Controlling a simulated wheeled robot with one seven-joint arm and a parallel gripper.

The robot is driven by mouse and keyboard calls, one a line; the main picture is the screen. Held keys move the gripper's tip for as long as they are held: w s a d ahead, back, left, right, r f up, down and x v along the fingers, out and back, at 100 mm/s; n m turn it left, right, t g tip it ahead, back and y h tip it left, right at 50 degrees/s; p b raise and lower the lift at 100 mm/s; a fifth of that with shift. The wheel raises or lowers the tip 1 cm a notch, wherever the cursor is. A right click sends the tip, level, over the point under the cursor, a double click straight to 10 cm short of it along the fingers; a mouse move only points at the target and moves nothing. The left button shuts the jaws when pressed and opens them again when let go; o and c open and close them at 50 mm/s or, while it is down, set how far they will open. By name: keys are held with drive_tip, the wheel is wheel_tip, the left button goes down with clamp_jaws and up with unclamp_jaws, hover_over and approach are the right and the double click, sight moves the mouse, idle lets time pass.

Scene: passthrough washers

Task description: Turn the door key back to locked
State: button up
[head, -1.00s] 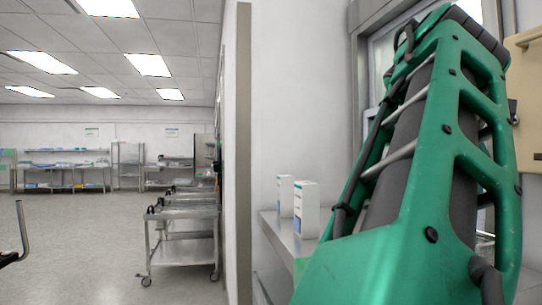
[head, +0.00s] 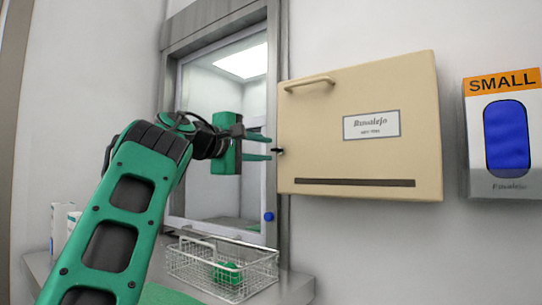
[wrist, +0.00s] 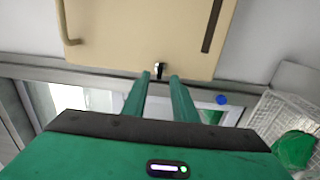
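A small dark key (head: 279,151) sticks out at the left side of the beige cabinet (head: 360,95). In the wrist view the key (wrist: 159,69) shows as a small black and silver piece at the cabinet's edge (wrist: 140,40). My gripper (head: 268,148) is level with the key in the head view, its two green fingers pointing at it. In the wrist view my gripper (wrist: 160,76) is open and empty, with the key just ahead of the gap between the fingertips. I cannot tell whether the fingertips touch it, nor which way it is turned.
A metal-framed pass-through window (head: 172,125) with a blue knob (head: 268,216) is behind my gripper. A wire basket (head: 190,268) holding a green item (head: 227,273) stands on the steel shelf (head: 300,290). A glove dispenser (head: 503,135) hangs at the right.

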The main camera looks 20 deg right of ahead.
sight(273, 150)
drive_tip(key=shift+x, duration=2.05)
